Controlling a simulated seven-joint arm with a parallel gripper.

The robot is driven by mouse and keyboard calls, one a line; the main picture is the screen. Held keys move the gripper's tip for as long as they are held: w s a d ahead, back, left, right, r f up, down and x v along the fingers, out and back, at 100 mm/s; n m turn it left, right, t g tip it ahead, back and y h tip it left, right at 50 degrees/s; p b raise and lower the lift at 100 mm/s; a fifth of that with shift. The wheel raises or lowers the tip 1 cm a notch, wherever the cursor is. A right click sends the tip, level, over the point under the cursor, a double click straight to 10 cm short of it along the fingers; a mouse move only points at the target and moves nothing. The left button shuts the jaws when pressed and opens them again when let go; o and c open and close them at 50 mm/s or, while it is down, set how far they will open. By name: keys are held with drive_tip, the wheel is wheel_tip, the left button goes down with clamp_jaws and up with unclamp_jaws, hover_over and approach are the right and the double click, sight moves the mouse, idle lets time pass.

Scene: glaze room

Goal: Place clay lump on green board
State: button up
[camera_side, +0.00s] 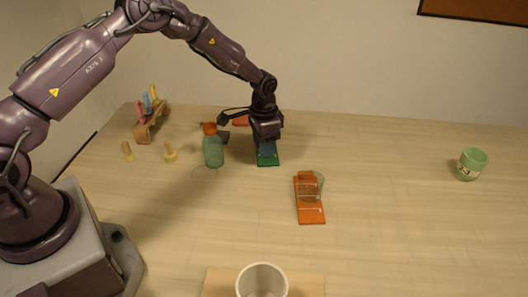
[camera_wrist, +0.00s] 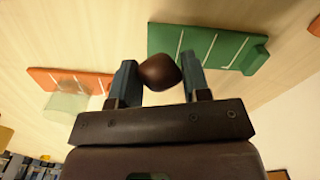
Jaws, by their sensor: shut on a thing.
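A dark brown clay lump (camera_wrist: 161,72) is between the two blue-grey fingers of my gripper (camera_wrist: 158,78) in the wrist view. The fingers are shut on it. The green board (camera_wrist: 232,52) has pale lines across it and lies just beyond the lump in that view. In the side view my gripper (camera_side: 265,145) points down over the far part of the green board (camera_side: 268,161). The lump is hidden there, and I cannot tell whether it touches the board.
An orange board (camera_side: 311,215) with a clear glass (camera_side: 318,182) at it lies nearer, to the right. A green bottle (camera_side: 213,152) stands close left of my gripper. A wooden rack (camera_side: 146,131), a white cup (camera_side: 262,283) and a green cup (camera_side: 471,164) stand farther off. The right side is mostly clear.

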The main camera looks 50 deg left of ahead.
drive_tip(key=shift+f, duration=1.55)
drive_tip(key=shift+f, duration=0.15)
drive_tip(key=o, duration=0.9)
